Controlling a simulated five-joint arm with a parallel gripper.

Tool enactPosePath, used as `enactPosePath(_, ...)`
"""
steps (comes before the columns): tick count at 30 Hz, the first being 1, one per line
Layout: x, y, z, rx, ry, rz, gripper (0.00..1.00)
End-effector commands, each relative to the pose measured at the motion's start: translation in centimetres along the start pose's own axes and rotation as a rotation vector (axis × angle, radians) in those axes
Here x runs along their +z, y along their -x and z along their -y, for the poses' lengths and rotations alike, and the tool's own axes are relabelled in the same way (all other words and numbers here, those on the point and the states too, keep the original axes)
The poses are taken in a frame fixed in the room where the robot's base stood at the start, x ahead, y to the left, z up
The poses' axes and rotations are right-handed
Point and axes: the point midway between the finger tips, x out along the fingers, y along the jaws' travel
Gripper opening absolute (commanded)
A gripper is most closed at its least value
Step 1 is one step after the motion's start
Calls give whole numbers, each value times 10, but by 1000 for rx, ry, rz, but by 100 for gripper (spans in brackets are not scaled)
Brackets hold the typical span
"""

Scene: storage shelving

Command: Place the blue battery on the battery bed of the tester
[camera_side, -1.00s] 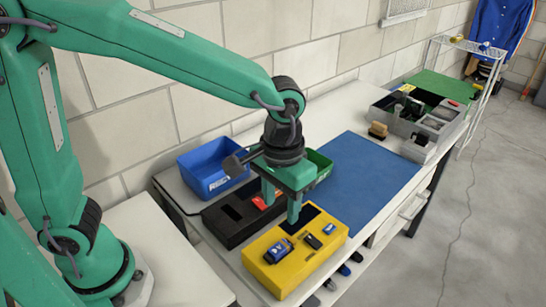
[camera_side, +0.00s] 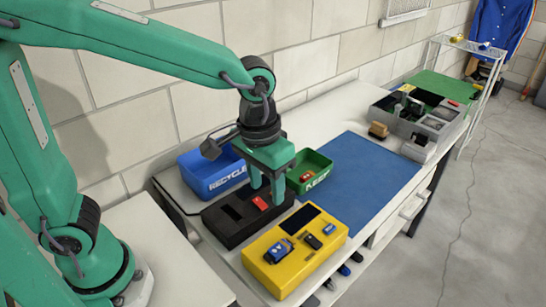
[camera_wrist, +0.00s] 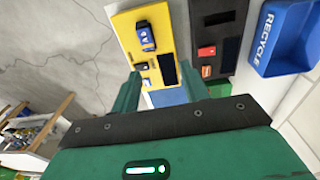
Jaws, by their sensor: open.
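A yellow block (camera_side: 262,272) holds a larger blue piece with a pale marking (camera_side: 279,252), a small black piece (camera_side: 312,241) and a small blue piece (camera_side: 329,229). I cannot tell for sure which blue piece is the battery. The yellow block also has a flat dark panel or recess (camera_side: 303,217). The wrist view shows the larger blue piece (camera_wrist: 146,37) upper middle. A black block (camera_side: 227,232) has a dark slot and a red piece on it; I cannot tell which block is the tester. My gripper (camera_side: 267,187) is open and empty above the black block, apart from the blue pieces.
A blue RECYCLE bin (camera_side: 222,180) and a green KEEP bin (camera_side: 322,172) stand behind; the green one holds a reddish piece. A blue mat (camera_side: 365,180) lies clear to the right. A grey compartment box (camera_side: 447,125) stands farther off.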

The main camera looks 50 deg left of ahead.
Motion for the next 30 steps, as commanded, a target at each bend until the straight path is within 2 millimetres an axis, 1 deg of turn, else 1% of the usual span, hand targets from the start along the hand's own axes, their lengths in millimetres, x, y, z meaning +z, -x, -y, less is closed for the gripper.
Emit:
enactPosePath(1,2,7,12,9,6,-23,45)
enactPosePath(5,8,22,39,25,7,-84,45)
enactPosePath(9,19,35,68,33,5,-153,45)
enactPosePath(18,50,53,120,16,2,-306,45)
enactPosePath(24,69,57,143,-14,-2,-387,45)
enactPosePath(30,78,57,152,-32,-7,-423,45)
